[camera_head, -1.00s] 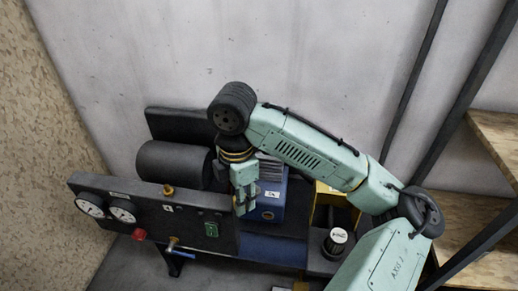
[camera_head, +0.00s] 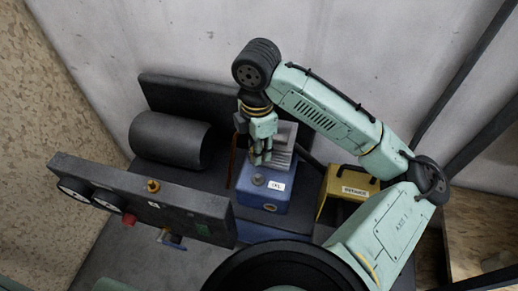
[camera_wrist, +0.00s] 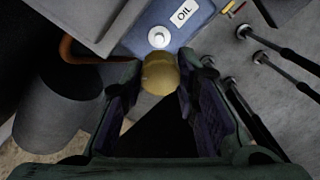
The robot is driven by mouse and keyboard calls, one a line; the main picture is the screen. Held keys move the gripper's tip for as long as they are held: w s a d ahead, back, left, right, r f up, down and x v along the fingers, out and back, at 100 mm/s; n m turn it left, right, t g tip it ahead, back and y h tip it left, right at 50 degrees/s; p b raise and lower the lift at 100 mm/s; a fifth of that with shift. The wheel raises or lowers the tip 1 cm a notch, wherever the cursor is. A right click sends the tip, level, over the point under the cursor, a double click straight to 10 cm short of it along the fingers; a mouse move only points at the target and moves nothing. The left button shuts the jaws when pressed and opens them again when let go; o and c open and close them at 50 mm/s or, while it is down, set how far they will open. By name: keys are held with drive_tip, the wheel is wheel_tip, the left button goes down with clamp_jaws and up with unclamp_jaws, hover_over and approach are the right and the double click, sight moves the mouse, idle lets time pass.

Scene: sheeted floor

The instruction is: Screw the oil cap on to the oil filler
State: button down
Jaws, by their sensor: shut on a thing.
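My gripper (camera_head: 261,158) hangs over the blue engine block (camera_head: 262,198) in the head view. In the wrist view my gripper (camera_wrist: 160,73) is shut on a round, gold-coloured oil cap (camera_wrist: 160,78) held between its fingertips. The oil filler appears as a small pale round fitting (camera_wrist: 158,37) beside the white OIL label (camera_wrist: 185,12). It also shows on top of the blue block in the head view (camera_head: 257,180). In the wrist picture the cap lies just below the fitting, and I cannot tell the height gap. The cap's underside is hidden.
A dark panel (camera_head: 185,199) with gauges and a red knob stands at the left front. A black cylinder (camera_head: 170,140) lies behind it. A yellow box (camera_head: 349,189) stands right of the blue block. Grey ribbed fins (camera_head: 284,143) rise behind my gripper.

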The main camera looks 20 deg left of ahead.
sight(258, 176)
drive_tip(key=shift+f, duration=1.45)
drive_tip(key=shift+w+f+b, duration=0.1)
drive_tip(key=shift+f+b, duration=2.2)
drive_tip(key=shift+f, duration=0.65)
drive_tip(key=shift+f+b, duration=0.85)
drive_tip(key=shift+f, duration=0.35)
drive_tip(key=shift+r, duration=0.1)
